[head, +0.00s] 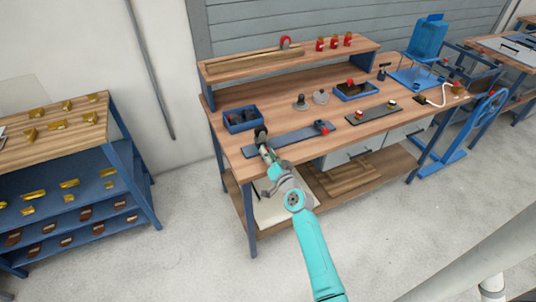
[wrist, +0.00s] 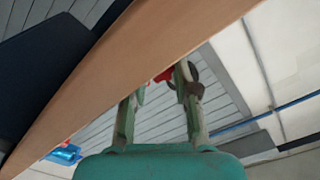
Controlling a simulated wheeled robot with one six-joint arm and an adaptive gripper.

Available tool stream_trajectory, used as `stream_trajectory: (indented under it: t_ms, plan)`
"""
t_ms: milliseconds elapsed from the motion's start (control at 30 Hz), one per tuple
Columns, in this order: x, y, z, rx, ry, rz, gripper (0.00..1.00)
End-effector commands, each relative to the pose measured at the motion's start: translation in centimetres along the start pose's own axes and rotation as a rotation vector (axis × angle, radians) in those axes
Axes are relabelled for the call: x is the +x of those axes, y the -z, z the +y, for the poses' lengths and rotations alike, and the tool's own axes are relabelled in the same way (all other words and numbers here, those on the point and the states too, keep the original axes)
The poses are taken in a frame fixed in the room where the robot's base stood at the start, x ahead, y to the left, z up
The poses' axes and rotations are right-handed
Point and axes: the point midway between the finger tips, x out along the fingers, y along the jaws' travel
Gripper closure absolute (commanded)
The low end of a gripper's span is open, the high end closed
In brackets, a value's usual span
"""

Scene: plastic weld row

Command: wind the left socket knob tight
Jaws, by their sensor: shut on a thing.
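A long dark blue plate (head: 290,141) lies along the front of the workbench. A red and blue knob piece (head: 323,127) sits at its right end. My gripper (head: 262,137) is at the plate's left end, shut on the left socket knob. The fingers hide most of this knob in the head view. In the wrist view my gripper (wrist: 162,82) shows a little red of the left socket knob (wrist: 163,75) between its fingertips. A dark rounded part (wrist: 195,88) shows by the right finger. The knob's seating cannot be seen.
A blue bin (head: 241,121) stands just behind the plate's left end. Two grey round pieces (head: 320,97), a blue tray (head: 356,91) and a dark plate (head: 373,113) sit farther right. A raised shelf (head: 290,62) runs along the back. A wooden edge (wrist: 130,75) crosses the wrist view.

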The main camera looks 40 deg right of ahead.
Motion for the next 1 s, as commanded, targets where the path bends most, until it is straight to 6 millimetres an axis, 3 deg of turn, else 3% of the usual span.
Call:
stream_trajectory:
  t_ms: [367, 400, 467, 500, 833, 1000]
  plan:
    - [-0.01, -0.01, 0.04, 0.004, -0.001, 0.0, 1.0]
    - [-0.01, -0.01, 0.04, 0.004, -0.001, 0.0, 0.63]
    - [-0.01, -0.01, 0.04, 0.004, -0.001, 0.0, 0.48]
    - [-0.01, -0.02, 0.04, 0.004, -0.001, 0.0, 0.45]
    - [-0.04, -0.09, 0.1, -0.01, -0.002, -0.001, 0.45]
    - [-0.04, -0.1, 0.08, -0.099, -0.002, -0.002, 0.45]
